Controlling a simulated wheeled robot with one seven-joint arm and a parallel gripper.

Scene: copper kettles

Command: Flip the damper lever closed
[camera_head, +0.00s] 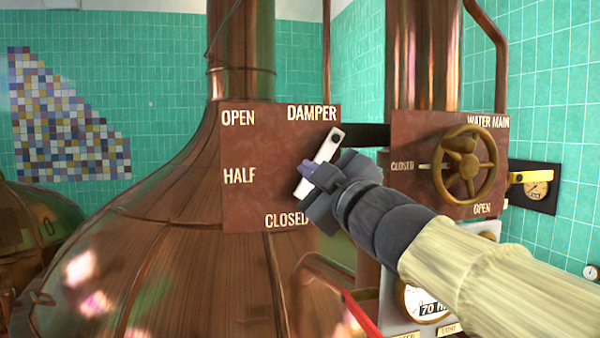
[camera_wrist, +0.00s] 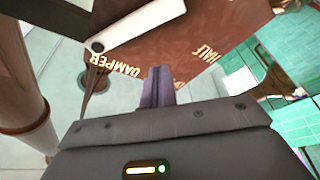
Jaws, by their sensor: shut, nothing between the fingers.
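The damper plate (camera_head: 255,150) is a brown panel marked OPEN, HALF and CLOSED. Its white lever (camera_head: 326,148) runs from a dark pivot at the upper right down and left, its free end between the HALF and CLOSED labels. My gripper (camera_head: 305,171) is shut and empty, its fingertips over the lower part of the lever and hiding some of it. In the wrist view the shut fingers (camera_wrist: 157,84) point at the plate (camera_wrist: 210,42), just beside the lever (camera_wrist: 140,24). I cannot tell whether they touch it.
Right of the damper stands a WATER MAIN plate with a brass handwheel (camera_head: 466,165). Beyond it is a yellow-handled gauge (camera_head: 535,188). A large copper kettle (camera_head: 150,260) fills the lower left. A red handle (camera_head: 360,314) and a dial (camera_head: 425,303) sit below my arm.

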